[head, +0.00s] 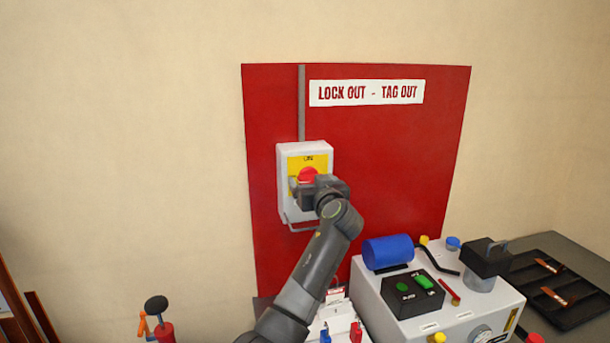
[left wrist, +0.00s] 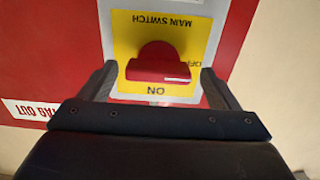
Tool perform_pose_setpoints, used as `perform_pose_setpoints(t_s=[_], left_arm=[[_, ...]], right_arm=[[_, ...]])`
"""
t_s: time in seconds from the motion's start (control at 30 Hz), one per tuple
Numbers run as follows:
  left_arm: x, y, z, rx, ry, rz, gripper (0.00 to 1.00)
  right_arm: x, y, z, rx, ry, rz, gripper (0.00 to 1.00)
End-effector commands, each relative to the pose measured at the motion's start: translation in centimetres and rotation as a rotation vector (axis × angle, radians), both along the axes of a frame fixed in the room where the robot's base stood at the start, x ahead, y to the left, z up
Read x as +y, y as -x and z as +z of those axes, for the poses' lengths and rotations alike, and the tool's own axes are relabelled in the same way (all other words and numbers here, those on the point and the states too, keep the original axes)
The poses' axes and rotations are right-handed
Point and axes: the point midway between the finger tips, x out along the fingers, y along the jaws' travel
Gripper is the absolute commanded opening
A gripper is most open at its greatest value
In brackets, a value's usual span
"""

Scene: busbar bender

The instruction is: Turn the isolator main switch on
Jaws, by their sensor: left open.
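The isolator main switch is a grey box (head: 283,170) with a yellow plate and a red rotary knob (head: 308,174), mounted on the red board. In the left wrist view the picture is upside down. The red knob (left wrist: 158,62) lies with its bar crosswise, its white mark at the right end beside the partly hidden OFF label. The ON label (left wrist: 155,89) is below it. My left gripper (head: 306,186) is at the switch, covering the knob's lower part. Its open fingers (left wrist: 158,80) stand on either side of the knob; contact cannot be told. My right gripper is not in view.
The red board (head: 390,150) carries a lock out sign (head: 367,92). A white machine (head: 365,295) with a blue cylinder (head: 388,252) stands at lower right, beside a black tray (head: 575,310). Padlocks (head: 355,332) are near my forearm. The wall left of the board is clear.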

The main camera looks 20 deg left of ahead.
Motion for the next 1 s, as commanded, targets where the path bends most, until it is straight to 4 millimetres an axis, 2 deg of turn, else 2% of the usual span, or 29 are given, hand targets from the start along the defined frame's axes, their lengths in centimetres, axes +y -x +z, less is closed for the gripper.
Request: perform_pose_setpoints(t_s=[0.43,0.77,1.0], left_arm=[[-0.26,-0.01,-0.02,0.001,0.001,0.001,0.84],[-0.24,0.0,-0.02,0.001,0.001,0.001,0.4],[-0.24,-0.02,-0.05,0.01,-0.014,0.001,0.39]], right_arm=[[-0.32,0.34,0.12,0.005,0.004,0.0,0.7],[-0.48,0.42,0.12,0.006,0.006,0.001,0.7],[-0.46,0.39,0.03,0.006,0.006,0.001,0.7]])
